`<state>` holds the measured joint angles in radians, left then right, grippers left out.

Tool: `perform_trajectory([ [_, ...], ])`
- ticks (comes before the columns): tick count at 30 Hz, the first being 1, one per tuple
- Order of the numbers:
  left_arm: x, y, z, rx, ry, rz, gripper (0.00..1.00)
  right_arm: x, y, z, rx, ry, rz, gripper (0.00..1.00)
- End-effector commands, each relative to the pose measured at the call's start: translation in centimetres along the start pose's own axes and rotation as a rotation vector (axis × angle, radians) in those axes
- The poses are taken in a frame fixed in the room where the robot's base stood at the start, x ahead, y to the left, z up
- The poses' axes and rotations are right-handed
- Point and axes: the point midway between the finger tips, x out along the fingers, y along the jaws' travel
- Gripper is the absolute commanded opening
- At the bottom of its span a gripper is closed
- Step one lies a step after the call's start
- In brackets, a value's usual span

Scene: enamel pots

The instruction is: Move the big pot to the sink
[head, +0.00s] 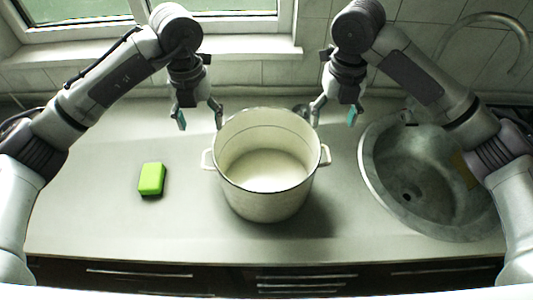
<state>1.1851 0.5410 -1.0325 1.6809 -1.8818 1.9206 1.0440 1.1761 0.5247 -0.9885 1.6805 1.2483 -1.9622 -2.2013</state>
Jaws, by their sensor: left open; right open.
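My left gripper (200,118) is open and empty, above and behind the pot's left handle. My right gripper (334,116) is open and empty, above and behind the right handle. The round metal sink (375,185) is set into the counter at the right, partly covered by my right arm.
A green sponge (151,179) lies on the counter left of the pot. A tap (490,20) curves over the sink at the back right. A window sill (240,48) runs behind. The counter (90,215) is clear at the front left.

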Motion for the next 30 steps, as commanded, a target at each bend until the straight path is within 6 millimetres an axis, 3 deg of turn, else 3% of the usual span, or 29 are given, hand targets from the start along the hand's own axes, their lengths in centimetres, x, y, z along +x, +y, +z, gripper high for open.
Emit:
perform_trajectory([
  [8,0.1,0.0,0.0,0.000,0.001,-0.001,0.72,0.1,0.0,0.0,0.001,0.000,0.000,0.73],
  [13,1.1,0.0,0.0,0.000,0.003,0.000,0.72,1.2,0.0,0.0,0.002,0.003,0.000,0.73],
  [30,11.4,0.0,-0.1,-0.001,0.004,-0.001,0.72,11.4,0.0,-0.1,0.002,0.003,0.000,0.73],
])
